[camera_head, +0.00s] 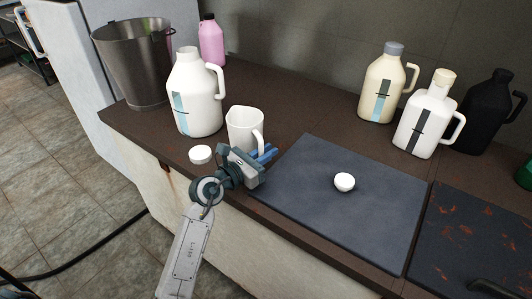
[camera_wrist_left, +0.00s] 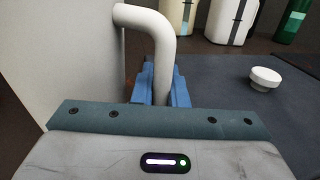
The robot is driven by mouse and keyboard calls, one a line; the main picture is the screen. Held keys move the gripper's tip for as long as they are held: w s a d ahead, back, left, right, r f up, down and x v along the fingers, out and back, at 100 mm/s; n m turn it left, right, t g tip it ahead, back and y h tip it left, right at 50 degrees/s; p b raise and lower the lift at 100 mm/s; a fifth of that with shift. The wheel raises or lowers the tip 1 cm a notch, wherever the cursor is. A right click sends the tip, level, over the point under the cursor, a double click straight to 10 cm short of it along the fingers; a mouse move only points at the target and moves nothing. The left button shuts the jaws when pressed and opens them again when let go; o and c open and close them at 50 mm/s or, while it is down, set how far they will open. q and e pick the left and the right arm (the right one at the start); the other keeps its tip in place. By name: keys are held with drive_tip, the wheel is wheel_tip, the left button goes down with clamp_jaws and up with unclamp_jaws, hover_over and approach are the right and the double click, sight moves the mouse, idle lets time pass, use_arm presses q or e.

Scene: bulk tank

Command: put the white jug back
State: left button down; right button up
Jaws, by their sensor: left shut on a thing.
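The open-topped white jug (camera_head: 242,128) is upright over the brown counter, left of the dark mat. Whether its base touches the counter is hidden behind my gripper. My left gripper (camera_head: 264,155) is shut on its handle. In the left wrist view the handle (camera_wrist_left: 150,22) runs down between the blue fingers (camera_wrist_left: 163,88), and the jug's pale wall (camera_wrist_left: 65,50) fills the left side. A larger white jug (camera_head: 196,100) with a blue stripe and no cap stands just behind and left of it. My right gripper is not in view.
A white cap (camera_head: 200,154) lies near the counter's front edge; another white cap (camera_head: 344,182) lies on the dark mat (camera_head: 330,225). A steel bucket (camera_head: 140,75) and pink bottle (camera_head: 211,40) stand back left. Cream (camera_head: 383,85), white (camera_head: 424,125) and black (camera_head: 487,115) jugs stand back right.

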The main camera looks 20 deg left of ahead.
use_arm(q)
drive_tip(key=shift+f, duration=0.15)
drive_tip(key=c, duration=1.5)
unclamp_jaws()
drive_tip(key=shift+o, duration=0.2)
